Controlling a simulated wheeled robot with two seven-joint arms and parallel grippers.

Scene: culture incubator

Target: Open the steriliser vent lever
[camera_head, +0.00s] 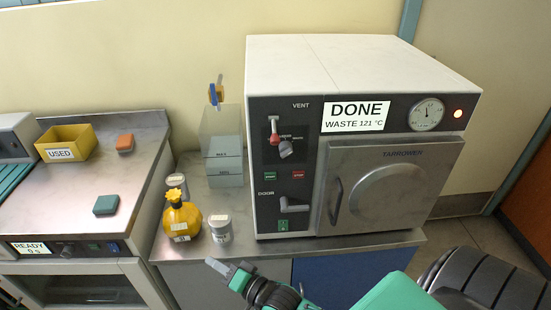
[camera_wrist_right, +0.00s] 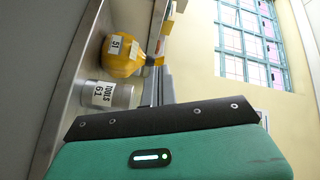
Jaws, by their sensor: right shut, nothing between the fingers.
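The steriliser (camera_head: 340,80) is a white box with a dark front panel. Under the word VENT on that panel is a small lever (camera_head: 274,126) with a red end hanging down. A grey knob (camera_head: 286,149) sits just below and right of it. My right gripper (camera_head: 216,267) is shut and empty, low in front of the counter edge, well below the panel and apart from it. Its grey fingers also show in the right wrist view (camera_wrist_right: 158,88). My left gripper is in neither view.
The steriliser door (camera_head: 390,180) is closed; its sign (camera_head: 356,116) reads DONE, WASTE 121 °C. Left of it stand a yellow bottle (camera_head: 181,215), grey canisters (camera_head: 220,230) and a clear box (camera_head: 222,140). A yellow USED bin (camera_head: 84,135) is on the left counter.

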